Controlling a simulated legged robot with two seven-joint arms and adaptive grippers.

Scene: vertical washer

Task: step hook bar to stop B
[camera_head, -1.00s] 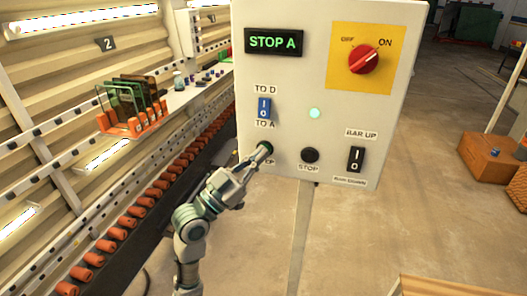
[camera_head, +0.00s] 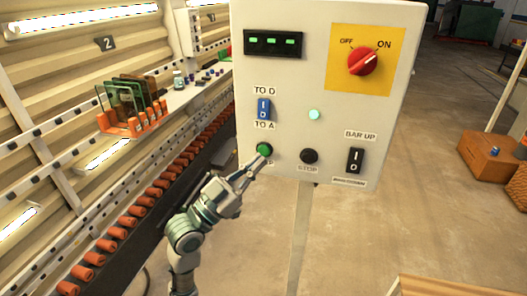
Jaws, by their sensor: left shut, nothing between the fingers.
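A blue TO D / TO A switch (camera_head: 264,109) is above. The red knob (camera_head: 362,61) points toward ON. My right gripper is not in view.
A rail with several orange rollers (camera_head: 145,202) runs along the left wall. An orange rack (camera_head: 141,126) with upright panels stands on the ledge. Brown boxes (camera_head: 487,157) are on the floor at right. A small green-white lamp (camera_head: 314,115) glows on the panel.

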